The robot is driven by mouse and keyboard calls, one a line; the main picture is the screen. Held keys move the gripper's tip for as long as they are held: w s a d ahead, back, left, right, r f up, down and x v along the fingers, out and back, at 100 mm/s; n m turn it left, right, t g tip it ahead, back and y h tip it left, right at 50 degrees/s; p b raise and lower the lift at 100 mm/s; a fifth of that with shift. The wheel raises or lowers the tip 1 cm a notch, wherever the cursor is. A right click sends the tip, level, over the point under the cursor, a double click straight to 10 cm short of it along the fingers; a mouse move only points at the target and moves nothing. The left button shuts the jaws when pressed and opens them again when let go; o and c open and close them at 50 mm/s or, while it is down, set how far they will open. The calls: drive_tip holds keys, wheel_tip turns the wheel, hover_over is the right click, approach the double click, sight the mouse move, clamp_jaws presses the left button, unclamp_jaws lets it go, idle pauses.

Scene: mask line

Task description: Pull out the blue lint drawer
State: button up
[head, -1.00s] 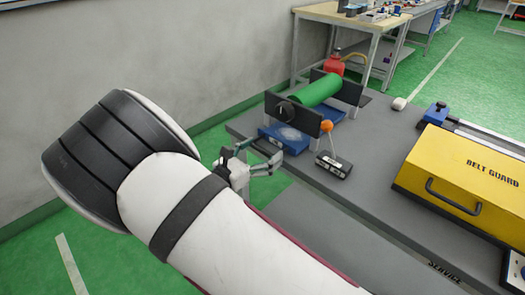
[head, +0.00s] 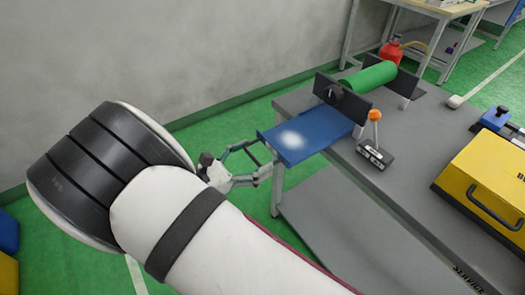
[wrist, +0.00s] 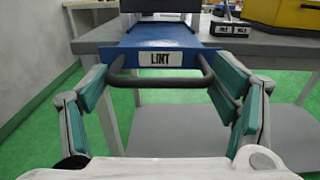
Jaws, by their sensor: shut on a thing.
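The blue lint drawer (head: 305,137) sticks far out of the bench's left end, under the black-ended green roller, with a pale patch of lint on top. In the wrist view its blue front (wrist: 122,60) bears a LINT label (wrist: 160,59) and a dark bar handle (wrist: 160,82). My gripper (head: 258,162) is at the drawer's outer end. In the wrist view my gripper (wrist: 160,92) has its teal-padded fingers on either side of the handle, shut on it. The drawer's inner end is hidden under the roller unit.
The grey bench (head: 420,185) carries a green roller (head: 372,76), an orange-knobbed lever on a dark block (head: 375,153) and a yellow belt guard (head: 490,180). A red can (head: 391,52) stands behind. Green floor lies open left of the bench.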

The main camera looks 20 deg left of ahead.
drive_tip(key=shift+s+d+f, duration=0.1)
drive_tip(key=shift+s+d, duration=0.05)
drive_tip(key=o, duration=1.4)
drive_tip(key=shift+o, duration=0.2)
drive_tip(key=v, duration=1.2)
